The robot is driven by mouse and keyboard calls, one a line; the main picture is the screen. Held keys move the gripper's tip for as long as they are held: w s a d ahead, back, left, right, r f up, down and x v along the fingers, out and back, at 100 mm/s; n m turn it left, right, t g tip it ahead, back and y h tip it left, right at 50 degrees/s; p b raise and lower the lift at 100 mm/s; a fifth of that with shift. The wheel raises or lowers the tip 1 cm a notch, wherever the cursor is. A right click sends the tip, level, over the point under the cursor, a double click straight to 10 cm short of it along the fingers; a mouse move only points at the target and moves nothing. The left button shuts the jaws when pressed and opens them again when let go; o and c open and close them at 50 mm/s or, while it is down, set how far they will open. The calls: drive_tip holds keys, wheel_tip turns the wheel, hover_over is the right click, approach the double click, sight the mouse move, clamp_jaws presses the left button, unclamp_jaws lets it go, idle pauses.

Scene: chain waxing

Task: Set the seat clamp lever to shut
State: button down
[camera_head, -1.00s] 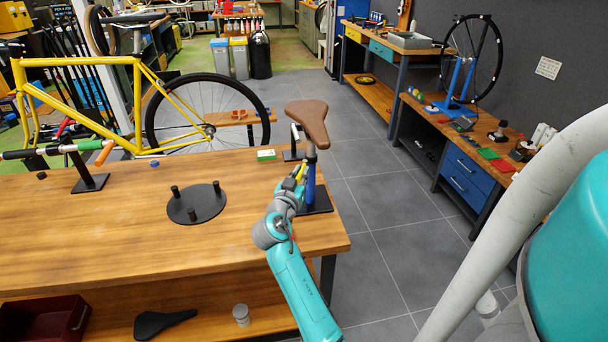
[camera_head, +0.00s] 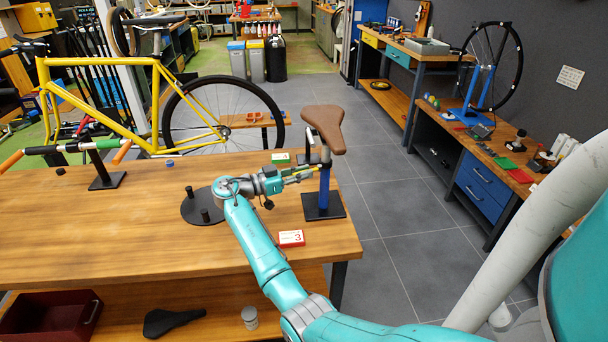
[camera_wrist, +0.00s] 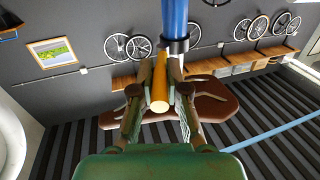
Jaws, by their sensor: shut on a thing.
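The seat clamp lever (camera_wrist: 160,86) is a yellow-orange bar in the wrist view. It points from the dark clamp collar (camera_wrist: 174,46) toward the camera. The collar sits on a blue upright tube (camera_wrist: 174,18), which also shows in the head view (camera_head: 324,184) on a black base plate (camera_head: 338,207). A brown saddle (camera_head: 324,124) tops the post; in the wrist view it shows behind the fingers (camera_wrist: 218,104). My gripper (camera_wrist: 160,78) has one finger on each side of the lever and is shut on it. In the head view my gripper (camera_head: 298,176) reaches the post from the left.
A red-and-white box (camera_head: 291,238) lies on the wooden bench (camera_head: 120,240) beside my arm. A black round plate with short pegs (camera_head: 205,211) is left of my gripper. Floor is clear right of the bench.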

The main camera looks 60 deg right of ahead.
drive_tip(key=shift+w+d+f+m+g+y, duration=0.1)
drive_tip(key=shift+w+d+m+g+y, duration=0.05)
drive_tip(key=shift+m+g+y, duration=0.3)
drive_tip(key=c, duration=1.2)
unclamp_jaws()
drive_tip(key=shift+o, duration=0.2)
drive_tip(key=v, duration=1.2)
drive_tip(key=shift+f, duration=0.15)
